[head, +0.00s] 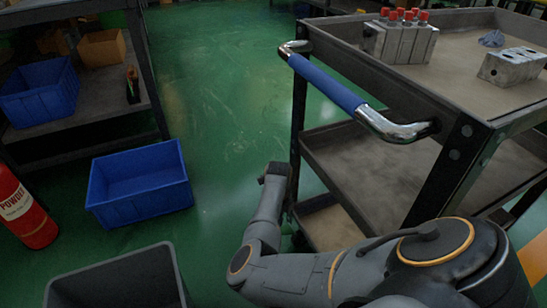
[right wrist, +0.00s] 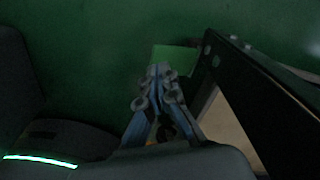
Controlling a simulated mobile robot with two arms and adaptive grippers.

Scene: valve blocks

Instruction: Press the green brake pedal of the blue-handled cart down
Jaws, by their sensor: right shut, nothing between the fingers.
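The cart (head: 465,150) with the blue handle (head: 325,83) stands at the right of the head view. In the right wrist view, the green brake pedal (right wrist: 176,58) is a small bright green plate low beside the cart's dark frame. My right gripper (right wrist: 160,72) is shut and empty, with its fingertips in front of the pedal and partly covering it. I cannot tell whether they touch it. In the head view my right arm reaches down beside the cart, and neither the gripper nor the pedal shows there. My left gripper is not in view.
Metal valve blocks (head: 401,42) with red caps and a plain block (head: 512,66) sit on the cart's top tray. A blue bin (head: 142,185), a grey bin (head: 120,280) and a red extinguisher (head: 25,212) stand on the left. The green floor between is clear.

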